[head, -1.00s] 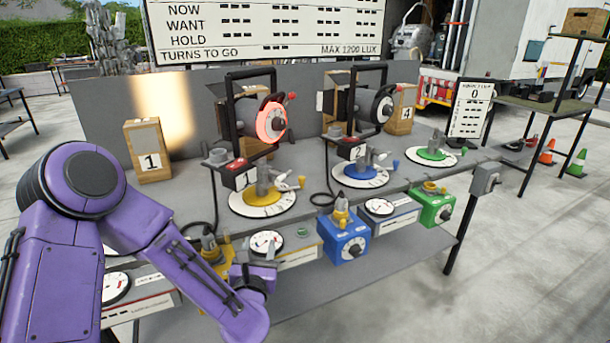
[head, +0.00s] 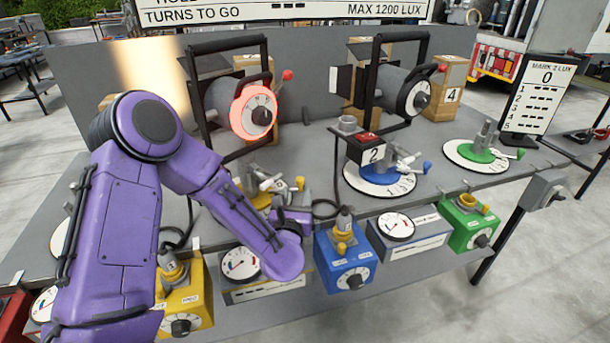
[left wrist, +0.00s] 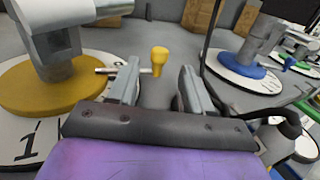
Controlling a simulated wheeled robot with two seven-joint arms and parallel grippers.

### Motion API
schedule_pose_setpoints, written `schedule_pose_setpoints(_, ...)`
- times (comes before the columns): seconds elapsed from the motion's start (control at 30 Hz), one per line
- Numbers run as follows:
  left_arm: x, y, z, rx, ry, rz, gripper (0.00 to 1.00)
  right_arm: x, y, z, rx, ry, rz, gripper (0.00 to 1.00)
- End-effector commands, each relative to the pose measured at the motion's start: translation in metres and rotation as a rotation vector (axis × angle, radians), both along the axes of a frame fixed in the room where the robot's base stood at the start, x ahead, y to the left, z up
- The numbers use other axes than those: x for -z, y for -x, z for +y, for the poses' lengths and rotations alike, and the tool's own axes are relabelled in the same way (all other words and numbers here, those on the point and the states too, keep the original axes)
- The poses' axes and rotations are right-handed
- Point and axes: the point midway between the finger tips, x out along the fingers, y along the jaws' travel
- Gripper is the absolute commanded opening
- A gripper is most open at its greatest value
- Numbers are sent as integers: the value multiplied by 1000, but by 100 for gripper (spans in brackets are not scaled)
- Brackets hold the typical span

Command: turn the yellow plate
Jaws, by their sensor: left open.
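The yellow plate (left wrist: 45,88) lies on a white dial marked 1 in the left wrist view, with a grey clamp-like post (left wrist: 60,45) on it. A thin rod with a yellow knob (left wrist: 159,58) sticks out from the post to the right. My left gripper (left wrist: 158,80) is open, its two fingers on either side of the yellow knob, which shows beyond and between them. I cannot tell whether a finger touches the rod. In the head view the yellow plate (head: 257,199) is mostly hidden behind my left arm. My right gripper is not in view.
Blue plate (head: 395,175) and green plate (head: 478,152) sit on dials further right. A lamp with a red-lit ring (head: 253,110) and a black lamp (head: 412,98) stand behind. Yellow (head: 182,298), blue (head: 345,262) and green (head: 470,225) boxes stand along the lower shelf.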

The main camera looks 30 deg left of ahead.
Motion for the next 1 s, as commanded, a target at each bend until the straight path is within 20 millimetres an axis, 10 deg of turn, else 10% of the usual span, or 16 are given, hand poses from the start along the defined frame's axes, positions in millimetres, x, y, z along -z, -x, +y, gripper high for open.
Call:
schedule_pose_setpoints(0.3,0,-58,26,0,-1,3,50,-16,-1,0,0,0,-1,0)
schedule_pose_setpoints(0.63,1,-66,28,3,1,2,50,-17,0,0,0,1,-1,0)
schedule_pose_setpoints(0.8,1,-66,28,3,1,2,1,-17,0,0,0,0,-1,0)
schedule_pose_setpoints(1.0,1,-66,27,6,1,2,0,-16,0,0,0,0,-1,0)
